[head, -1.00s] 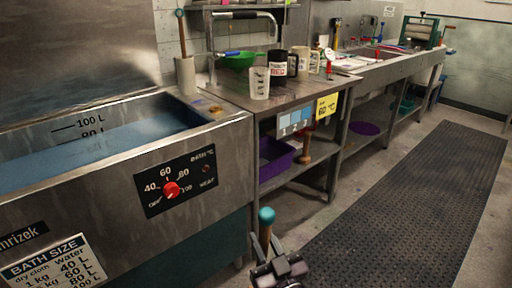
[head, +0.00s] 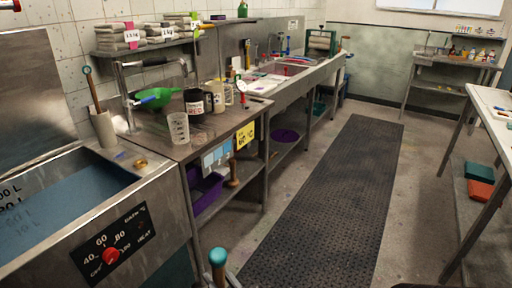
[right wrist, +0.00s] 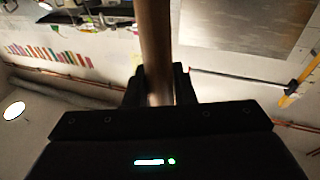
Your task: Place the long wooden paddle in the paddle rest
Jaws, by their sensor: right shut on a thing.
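The long wooden paddle shows in the head view as a teal knob (head: 217,258) on a short length of shaft at the bottom edge; the rest of it is out of frame. In the right wrist view its round wooden shaft (right wrist: 155,45) runs up between the fingers of my right gripper (right wrist: 159,88), which is shut on it. A pale upright cylinder (head: 104,130) at the bath's back right corner holds a thin stick with a teal ring top; it may be the paddle rest, but I cannot tell. My left gripper is not in view.
The steel bath (head: 150,190) with blue liquid is at left. Beside it, a steel bench (head: 225,128) carries a green bowl (head: 158,98), a clear beaker (head: 179,128) and several jars. A purple tub (head: 207,190) sits below. A dark mat (head: 330,190) covers open floor.

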